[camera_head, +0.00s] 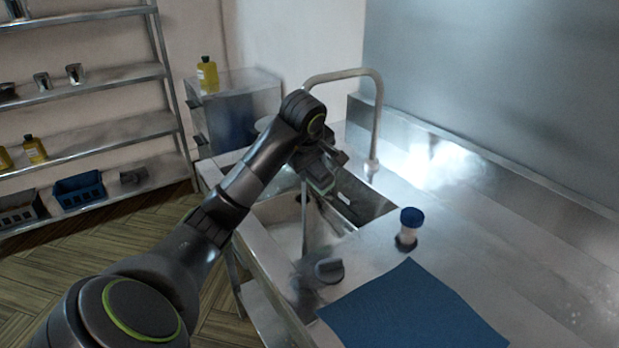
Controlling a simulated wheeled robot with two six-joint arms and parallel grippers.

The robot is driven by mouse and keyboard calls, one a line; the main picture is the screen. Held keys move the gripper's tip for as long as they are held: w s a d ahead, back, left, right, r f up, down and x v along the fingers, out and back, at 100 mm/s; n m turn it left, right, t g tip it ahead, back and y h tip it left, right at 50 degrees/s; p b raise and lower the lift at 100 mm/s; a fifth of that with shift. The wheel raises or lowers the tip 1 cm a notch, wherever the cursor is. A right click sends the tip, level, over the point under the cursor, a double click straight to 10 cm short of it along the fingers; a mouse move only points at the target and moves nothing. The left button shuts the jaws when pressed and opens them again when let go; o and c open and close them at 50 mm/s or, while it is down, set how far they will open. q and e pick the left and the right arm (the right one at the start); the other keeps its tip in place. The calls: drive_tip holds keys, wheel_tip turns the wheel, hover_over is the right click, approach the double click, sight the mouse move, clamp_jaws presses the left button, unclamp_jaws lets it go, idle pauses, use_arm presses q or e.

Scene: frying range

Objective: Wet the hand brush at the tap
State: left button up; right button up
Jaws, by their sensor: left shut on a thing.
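My left arm reaches in from the lower left, and its gripper (326,168) is over the metal sink basin (275,238). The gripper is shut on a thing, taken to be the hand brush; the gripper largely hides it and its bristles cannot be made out. The tap (377,115) rises behind the sink, and its spout arches left to end behind my arm. A thin pale vertical streak (303,215), seemingly running water, shows below the gripper. I cannot tell whether it touches the brush. My right gripper is out of view.
A blue mat (412,312) lies on the counter in front, near a blue-capped container (409,228). A dark grey rounded object (329,270) is at the sink's near side. A yellow bottle (208,75) stands behind left. The right counter (510,235) is clear.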

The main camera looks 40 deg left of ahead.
sight(309, 177)
use_arm(q)
drive_tip(key=shift+w+a+f+b, duration=0.15)
drive_tip(key=shift+w+a+b, duration=0.15)
drive_tip(key=shift+w, duration=0.25)
drive_tip(key=shift+w+a+f+b, duration=0.15)
drive_tip(key=shift+w+a, duration=0.2)
drive_tip(key=shift+w, duration=0.2)
drive_tip(key=shift+w+a+f, duration=0.15)
drive_tip(key=shift+w+a, duration=0.45)
drive_tip(key=shift+w, duration=0.35)
drive_tip(key=shift+s+d, duration=0.45)
drive_tip(key=shift+s, duration=0.25)
drive_tip(key=shift+s+d, duration=0.4)
drive_tip(key=shift+s, duration=0.3)
drive_tip(key=shift+s+d, duration=0.45)
drive_tip(key=shift+s, duration=0.25)
drive_tip(key=shift+s+d, duration=0.15)
drive_tip(key=shift+s, duration=0.15)
drive_tip(key=shift+s+d+p, duration=0.4)
drive_tip(key=shift+s+p, duration=0.15)
drive_tip(key=shift+p, duration=0.3)
drive_tip(key=shift+s+d, duration=0.3)
drive_tip(key=shift+s, duration=0.2)
